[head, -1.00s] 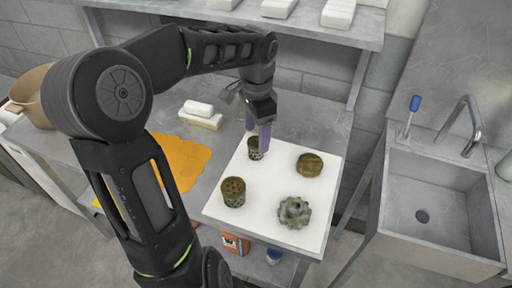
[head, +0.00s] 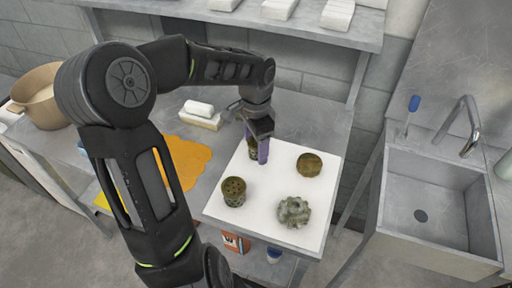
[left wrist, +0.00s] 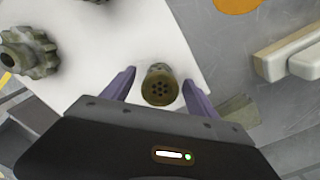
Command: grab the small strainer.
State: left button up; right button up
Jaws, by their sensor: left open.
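The small strainer (head: 253,153) is a small dark olive cylinder with a holed end, standing at the far left part of the white mat (head: 270,180). In the left wrist view the small strainer (left wrist: 160,86) sits between the two purple fingers. My left gripper (head: 257,150) is open, its fingers low on either side of the strainer, with gaps on both sides in the left wrist view (left wrist: 158,88). One finger partly hides the strainer in the head view. My right gripper is not in view.
On the mat are a larger holed cylinder (head: 233,191), a round brown-olive piece (head: 310,164) and a grey-green gear (head: 294,211). White bars (head: 200,115) and an orange cloth (head: 184,160) lie to the left. A sink (head: 435,210) stands at right.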

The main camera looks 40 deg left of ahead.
pick_arm(q)
grip_shut()
dwell(0.7)
